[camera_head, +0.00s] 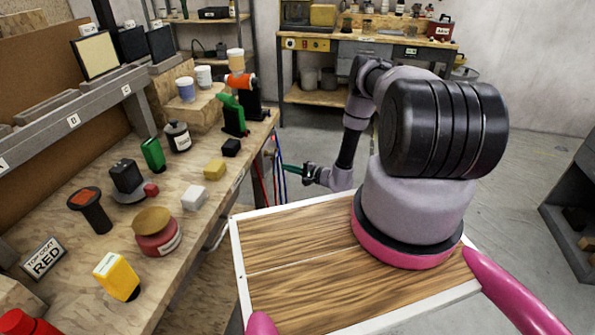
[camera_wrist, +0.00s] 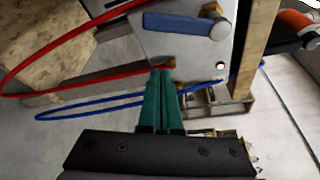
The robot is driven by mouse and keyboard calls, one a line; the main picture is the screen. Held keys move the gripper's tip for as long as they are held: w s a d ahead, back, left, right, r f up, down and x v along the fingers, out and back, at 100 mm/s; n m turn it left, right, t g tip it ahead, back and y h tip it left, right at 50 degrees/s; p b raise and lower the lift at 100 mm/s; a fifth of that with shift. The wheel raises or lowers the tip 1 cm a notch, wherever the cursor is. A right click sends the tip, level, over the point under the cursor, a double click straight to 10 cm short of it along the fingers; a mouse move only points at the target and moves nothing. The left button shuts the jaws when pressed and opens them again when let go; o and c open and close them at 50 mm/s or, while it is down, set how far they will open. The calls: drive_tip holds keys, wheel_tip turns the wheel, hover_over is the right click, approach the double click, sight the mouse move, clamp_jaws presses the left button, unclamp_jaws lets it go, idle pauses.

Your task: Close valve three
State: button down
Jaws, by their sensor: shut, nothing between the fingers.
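In the wrist view, a grey panel (camera_wrist: 152,46) carries a blue lever handle (camera_wrist: 188,24), lying roughly sideways, and a small round indicator (camera_wrist: 220,66) with some red. I can read no valve number, so I cannot tell which valve this is. My gripper (camera_wrist: 162,74) has green fingers pressed together and empty. Their tips appear just below a small brass-coloured fitting (camera_wrist: 171,64) at the panel's lower edge; I cannot tell whether they touch it. The lever is above the fingertips, apart from them. In the head view, my gripper (camera_head: 284,168) is beside the workbench's right end.
A red hose (camera_wrist: 75,83) and a blue hose (camera_wrist: 85,111) loop left of the fingers. The workbench (camera_head: 190,225) holds a glue-like red jar (camera_head: 157,238), a yellow block (camera_head: 214,169) and other small items. Open floor (camera_head: 520,150) lies to the right.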

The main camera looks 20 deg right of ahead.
drive_tip(key=s+a, duration=0.1)
drive_tip(key=s+a+r, duration=0.1)
drive_tip(key=a, duration=0.1)
drive_tip(key=shift+r, duration=0.2)
drive_tip(key=shift+s+a+m+g, duration=0.2)
drive_tip(key=shift+s+m+g, duration=0.15)
drive_tip(key=shift+m, duration=0.35)
idle(0.5)
drive_tip(key=s+r+m+g, duration=0.1)
drive_tip(key=m, duration=0.1)
drive_tip(key=s+a+r+m+g, duration=0.1)
drive_tip(key=m, duration=0.2)
drive_tip(key=s+a+r+m+g, duration=0.1)
drive_tip(key=r+m+g, duration=0.1)
drive_tip(key=m, duration=0.1)
drive_tip(key=shift+s+y, duration=0.25)
drive_tip(key=shift+y, duration=0.15)
drive_tip(key=shift+a+r, duration=0.1)
drive_tip(key=shift+r, duration=0.1)
idle(0.3)
idle(0.4)
